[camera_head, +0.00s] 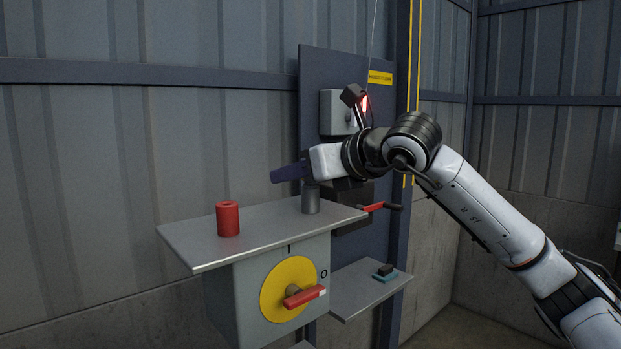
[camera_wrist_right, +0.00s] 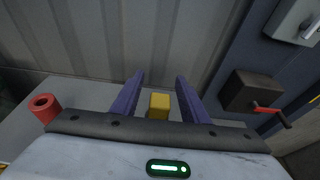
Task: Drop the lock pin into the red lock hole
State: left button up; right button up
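The red lock hole is in the top of a short red cylinder (camera_head: 228,219) at the left of the grey shelf; it also shows at the left of the wrist view (camera_wrist_right: 43,108). A grey cylinder (camera_head: 311,198) stands on the shelf further right. My right gripper (camera_head: 285,173) is just above this grey cylinder. In the wrist view its purple fingers (camera_wrist_right: 159,92) are apart, with a yellow block (camera_wrist_right: 159,106), perhaps the lock pin's top, between them and gaps on both sides. The rest of the pin is hidden. My left gripper is out of view.
The grey shelf (camera_head: 190,246) is clear between the two cylinders. Below it is a yellow disc (camera_head: 273,283) with a red handle (camera_head: 304,297). A dark box with a red lever (camera_head: 374,206) is behind right. A lower shelf (camera_head: 345,300) holds a small blue-black item (camera_head: 385,272).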

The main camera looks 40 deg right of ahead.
grip_shut()
jog(key=shift+r, duration=0.1)
